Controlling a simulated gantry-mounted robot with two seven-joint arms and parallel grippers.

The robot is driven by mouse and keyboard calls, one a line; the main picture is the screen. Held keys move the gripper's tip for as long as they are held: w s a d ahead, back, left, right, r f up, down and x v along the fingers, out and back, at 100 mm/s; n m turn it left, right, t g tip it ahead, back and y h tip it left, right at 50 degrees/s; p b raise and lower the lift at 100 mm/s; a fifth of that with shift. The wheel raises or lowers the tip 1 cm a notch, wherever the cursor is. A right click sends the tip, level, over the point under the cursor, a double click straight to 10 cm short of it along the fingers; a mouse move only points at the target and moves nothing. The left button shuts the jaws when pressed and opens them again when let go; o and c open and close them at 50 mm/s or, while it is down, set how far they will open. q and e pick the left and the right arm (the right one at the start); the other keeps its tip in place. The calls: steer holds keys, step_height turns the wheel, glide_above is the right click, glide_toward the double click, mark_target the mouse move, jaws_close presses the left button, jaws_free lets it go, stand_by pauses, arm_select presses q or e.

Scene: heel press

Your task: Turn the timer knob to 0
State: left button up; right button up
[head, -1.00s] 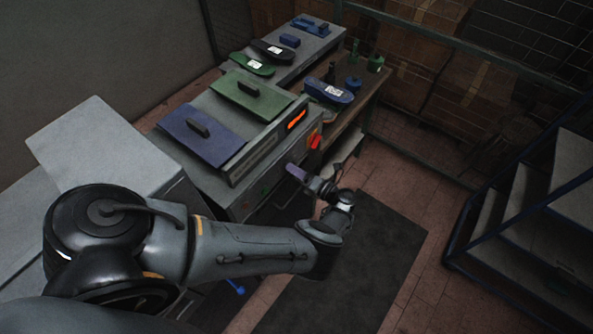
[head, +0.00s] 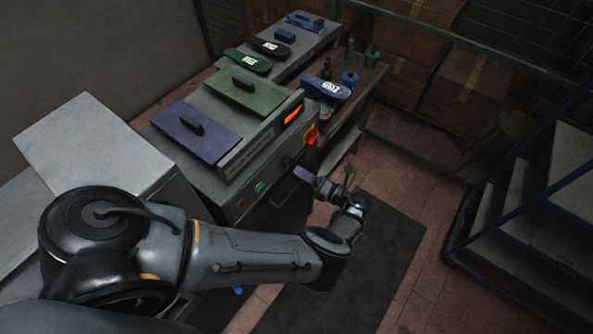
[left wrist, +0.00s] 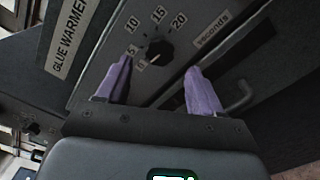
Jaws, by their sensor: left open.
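The timer knob (left wrist: 158,52) is a small dark knob on the grey front panel in the left wrist view. Numbers 5, 10, 15 and 20 and the word "seconds" ring it. A pale mark sits near its lower left, but I cannot read its exact setting. My left gripper (left wrist: 159,68) is open, its two purple fingers on either side of the knob in the picture and apart from it. In the head view the left gripper (head: 304,174) is in front of the machine's front panel; the knob is too small to make out there. My right gripper is not in view.
A "GLUE WARMER" label (left wrist: 68,36) is beside the dial. A dark mat (head: 385,240) covers clear floor.

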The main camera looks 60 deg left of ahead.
arm_select(q)
steer(key=v, duration=0.6)
steer(key=shift+b, duration=0.35)
